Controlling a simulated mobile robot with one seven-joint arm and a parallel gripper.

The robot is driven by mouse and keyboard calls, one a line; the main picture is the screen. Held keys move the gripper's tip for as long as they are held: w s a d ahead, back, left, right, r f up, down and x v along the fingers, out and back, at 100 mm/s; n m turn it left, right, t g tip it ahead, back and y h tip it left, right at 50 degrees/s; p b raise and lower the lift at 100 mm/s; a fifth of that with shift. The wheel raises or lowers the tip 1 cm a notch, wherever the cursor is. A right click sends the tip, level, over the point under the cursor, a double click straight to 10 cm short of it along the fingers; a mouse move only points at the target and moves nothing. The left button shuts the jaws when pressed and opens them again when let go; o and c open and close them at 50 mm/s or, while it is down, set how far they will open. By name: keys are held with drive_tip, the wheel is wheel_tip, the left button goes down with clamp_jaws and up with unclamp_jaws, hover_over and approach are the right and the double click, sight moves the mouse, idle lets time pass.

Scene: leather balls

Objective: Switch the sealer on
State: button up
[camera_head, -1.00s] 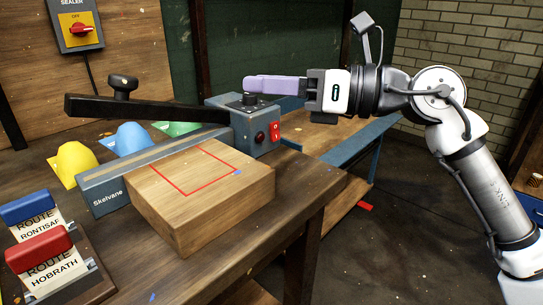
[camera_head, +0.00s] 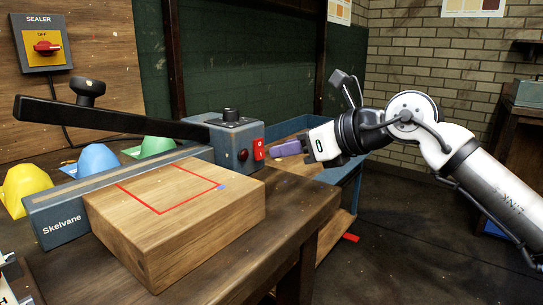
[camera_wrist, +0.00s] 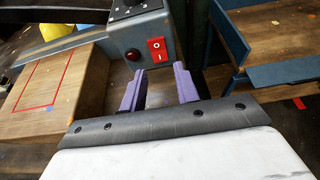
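The blue-grey sealer (camera_head: 195,152), marked Skelvane, sits on the workbench with its long black lever arm raised at a slant. Its end housing carries a red rocker switch (camera_head: 258,149) marked O and I, which also shows in the wrist view (camera_wrist: 156,48). My gripper (camera_head: 274,150) is just right of the rocker, level with it. In the wrist view my gripper's purple fingers (camera_wrist: 159,70) are apart, with nothing between them, and point toward the rocker. A wall box labelled SEALER (camera_head: 40,62) has a red rotary knob (camera_head: 47,46) at OFF.
A wooden block (camera_head: 190,235) with a red outline stands in front of the sealer. Yellow, blue (camera_head: 95,160) and green shapes lie behind it. A blue-framed bench (camera_head: 345,178) stands beyond my gripper. The floor at the right is open.

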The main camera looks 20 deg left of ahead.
sight(261, 153)
drive_tip(key=shift+x, duration=2.35)
